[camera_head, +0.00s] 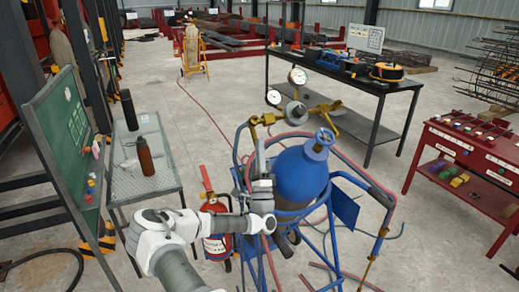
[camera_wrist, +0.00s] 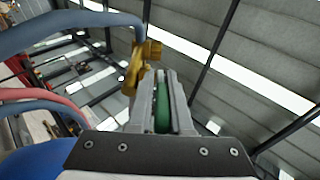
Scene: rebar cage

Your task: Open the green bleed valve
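The green bleed valve shows as a green handle (camera_wrist: 161,106) between my fingers in the wrist view. A brass fitting (camera_wrist: 139,66) with a blue hose stands just beyond the fingertips. My gripper (camera_wrist: 162,85) is narrowly closed, with its two fingers on either side of the green handle and seemingly touching it. In the head view my gripper (camera_head: 261,160) points up beside the blue cylinder (camera_head: 302,174), just below the brass regulator parts (camera_head: 266,119). The green handle is hidden there by my fingers.
Two pressure gauges (camera_head: 297,76) sit above the cylinder. A blue cart frame (camera_head: 376,245) and red and blue hoses surround it. A fire extinguisher (camera_head: 216,240) stands by my arm. A green board (camera_head: 62,130) and mesh table (camera_head: 148,165) are left, a red bench (camera_head: 470,165) right.

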